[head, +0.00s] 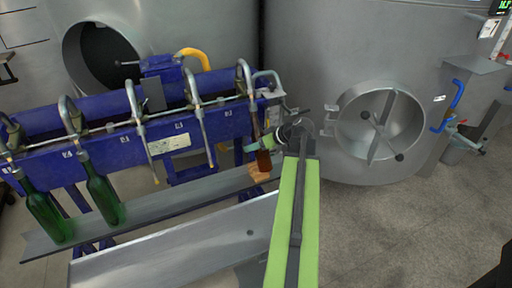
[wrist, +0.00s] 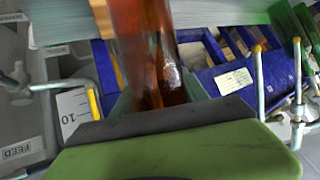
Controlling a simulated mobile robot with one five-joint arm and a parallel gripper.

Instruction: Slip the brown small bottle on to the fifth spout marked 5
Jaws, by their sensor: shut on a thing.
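My gripper (head: 262,144) is shut on the brown small bottle (head: 264,161), at the right end of the blue filler. In the wrist view the bottle (wrist: 148,45) stands between the jaws, large and partly cut off by the top edge. The fifth spout (head: 253,100) is the rightmost of the row and comes down just above and left of my gripper in the head view. Its lower end is hidden near the gripper and bottle, so I cannot tell whether the bottle's mouth is around it, under it or beside it.
Two green bottles (head: 103,188) (head: 44,212) stand at the left spouts on the grey rail (head: 160,203). The third (head: 138,120) and fourth (head: 200,115) spouts hang free. A wooden block (head: 259,174) is below the brown bottle. A steel tank (head: 345,60) stands close on the right.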

